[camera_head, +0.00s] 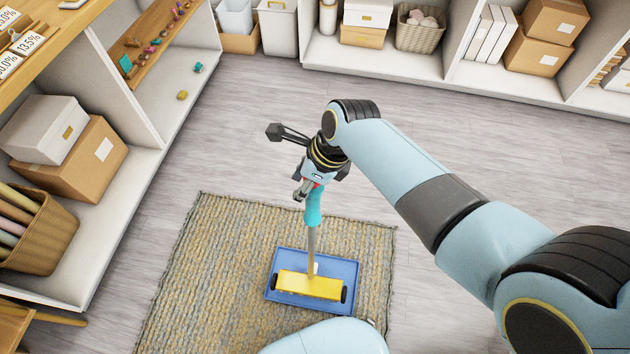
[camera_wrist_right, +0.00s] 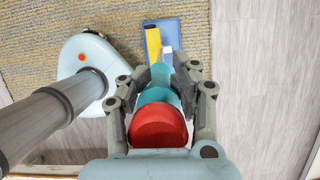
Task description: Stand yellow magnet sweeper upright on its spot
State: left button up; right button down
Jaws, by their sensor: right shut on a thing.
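The yellow magnet sweeper (camera_head: 309,284) has a yellow head with black wheels, a grey pole and a teal handle. It stands close to upright in the head view, its head over the blue rectangle (camera_head: 350,268) on the rug. Whether the head touches the blue surface I cannot tell. My right gripper (camera_head: 307,191) is shut around the top of the teal handle. In the right wrist view, its fingers (camera_wrist_right: 161,84) close on both sides of the handle, with the red end (camera_wrist_right: 158,128) nearest the camera. The yellow head (camera_wrist_right: 153,44) shows beyond it, overlapping the blue rectangle (camera_wrist_right: 172,30). My left gripper is out of view.
A woven rug (camera_head: 215,265) lies under the blue rectangle. White shelving with boxes (camera_head: 90,160) and a basket (camera_head: 38,232) stands at the left. More shelves with boxes and a basket (camera_head: 420,32) line the back. The grey floor (camera_head: 240,110) between is clear.

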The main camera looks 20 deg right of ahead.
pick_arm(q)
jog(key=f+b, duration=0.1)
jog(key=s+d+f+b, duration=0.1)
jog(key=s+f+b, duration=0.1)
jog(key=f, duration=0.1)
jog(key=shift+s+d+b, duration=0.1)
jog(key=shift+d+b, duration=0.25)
pick_arm(e)
notch_tip(320, 180, down, 6)
jog(key=w, duration=0.1)
jog(key=shift+d+f+h, duration=0.15)
jog(key=shift+f+h, duration=0.05)
jog(key=shift+h, duration=0.1)
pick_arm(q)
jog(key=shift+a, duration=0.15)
pick_arm(e)
jog(key=shift+w, duration=0.1)
dwell(0.3)
pick_arm(q)
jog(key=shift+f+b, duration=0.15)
jog(key=shift+b, duration=0.15)
pick_arm(e)
jog(key=shift+f, duration=0.45)
